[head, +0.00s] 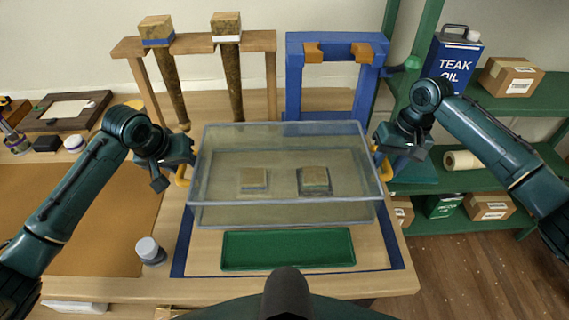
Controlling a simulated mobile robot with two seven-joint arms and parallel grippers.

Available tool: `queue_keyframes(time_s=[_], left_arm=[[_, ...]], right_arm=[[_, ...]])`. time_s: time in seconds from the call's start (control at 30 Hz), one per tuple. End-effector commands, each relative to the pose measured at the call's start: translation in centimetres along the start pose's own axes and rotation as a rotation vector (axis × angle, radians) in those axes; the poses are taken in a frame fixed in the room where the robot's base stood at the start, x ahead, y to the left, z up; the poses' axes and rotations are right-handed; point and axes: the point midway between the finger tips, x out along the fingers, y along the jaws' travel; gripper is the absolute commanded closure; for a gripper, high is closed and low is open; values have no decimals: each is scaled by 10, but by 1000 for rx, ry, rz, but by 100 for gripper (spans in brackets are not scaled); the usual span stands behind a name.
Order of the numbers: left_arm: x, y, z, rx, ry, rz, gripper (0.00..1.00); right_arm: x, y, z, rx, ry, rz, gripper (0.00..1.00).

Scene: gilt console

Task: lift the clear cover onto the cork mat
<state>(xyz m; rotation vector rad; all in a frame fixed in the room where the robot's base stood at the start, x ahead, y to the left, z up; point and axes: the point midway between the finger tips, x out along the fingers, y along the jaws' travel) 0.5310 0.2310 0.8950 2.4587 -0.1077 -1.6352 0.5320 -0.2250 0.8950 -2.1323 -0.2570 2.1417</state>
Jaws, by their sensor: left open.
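The clear cover (290,213) is a wide transparent box over the middle of the wooden bench, with a yellow handle on its left end (183,176) and one on its right end (385,170). Two small blocks show through it, a left block (252,178) and a right block (314,178). The cork mat (95,225) is the flat brown sheet on the left of the bench. My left gripper (172,172) is open at the left handle. My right gripper (392,152) is at the right handle; its fingers are too small and dark to read.
A green tray (288,249) lies in front of the cover inside a blue border (180,245). A small grey-topped jar (150,250) stands at the mat's right edge. Behind stand a wooden rack (200,42) and a blue frame (293,80). Green shelves (510,98) stand at right.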

Motion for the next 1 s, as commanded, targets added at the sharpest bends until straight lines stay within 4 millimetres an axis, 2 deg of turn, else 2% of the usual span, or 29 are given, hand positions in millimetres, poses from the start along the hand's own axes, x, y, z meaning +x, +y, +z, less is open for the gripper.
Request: queue_keyframes(time_s=[0.3, 0.8, 1.0], left_arm=[[2, 0, 0, 0, 0, 1, 58], [2, 0, 0, 0, 0, 0, 99], [2, 0, 0, 0, 0, 0, 100]], right_arm=[[2, 0, 0, 0, 0, 0, 61], [2, 0, 0, 0, 0, 0, 100], [2, 0, 0, 0, 0, 0, 100]])
